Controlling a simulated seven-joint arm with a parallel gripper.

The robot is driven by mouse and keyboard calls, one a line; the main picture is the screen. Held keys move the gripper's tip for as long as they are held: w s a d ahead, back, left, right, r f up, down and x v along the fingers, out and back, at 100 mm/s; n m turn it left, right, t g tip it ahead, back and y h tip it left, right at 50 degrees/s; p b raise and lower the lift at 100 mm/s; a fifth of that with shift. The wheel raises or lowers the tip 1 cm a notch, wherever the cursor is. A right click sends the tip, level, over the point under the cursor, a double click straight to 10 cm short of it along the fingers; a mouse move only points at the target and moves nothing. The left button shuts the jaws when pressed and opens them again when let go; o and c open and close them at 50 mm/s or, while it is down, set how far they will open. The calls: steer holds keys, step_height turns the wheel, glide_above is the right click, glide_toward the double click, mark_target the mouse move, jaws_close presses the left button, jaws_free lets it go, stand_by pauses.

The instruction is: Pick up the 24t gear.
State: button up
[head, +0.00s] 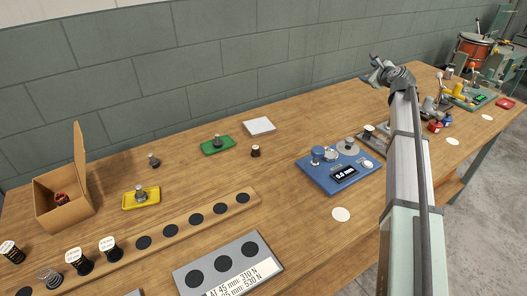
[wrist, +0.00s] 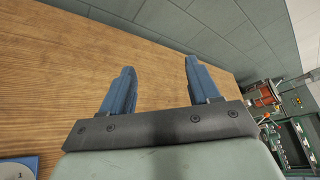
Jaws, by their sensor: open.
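My gripper (head: 377,72) is above the back right part of the wooden table, beyond my arm. In the wrist view my gripper (wrist: 160,65) has two blue fingers spread apart, with nothing between them. I cannot tell the 24t gear for certain in either view. A corner of a blue thing (wrist: 10,160) shows at the lower left of the wrist view.
On the table (head: 290,130) are an open cardboard box (head: 68,208), a yellow tray (head: 130,201), a green tray (head: 216,151), a white pad (head: 259,127) and a wooden rack (head: 195,221). A drum (head: 473,50) and machines stand far right. The wall is behind.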

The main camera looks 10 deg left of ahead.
steer(key=s+a+f+n+g+y, duration=0.1)
steer(key=s+a+f+g, duration=0.1)
steer(key=a, duration=0.4)
steer(key=s+a+f+g+y, duration=0.1)
steer(key=s+a+g, duration=0.15)
steer(key=a, duration=0.35)
steer(key=n+g+h, duration=0.2)
steer(key=g, duration=0.7)
glide_toward(256, 147)
steer(key=shift+h, duration=0.3)
steer(key=x, duration=0.5)
steer(key=shift+a+r, duration=0.15)
steer(key=shift+a, duration=0.25)
steer(key=shift+x, duration=2.55)
steer(key=shift+s+d, duration=0.1)
jaws_close()
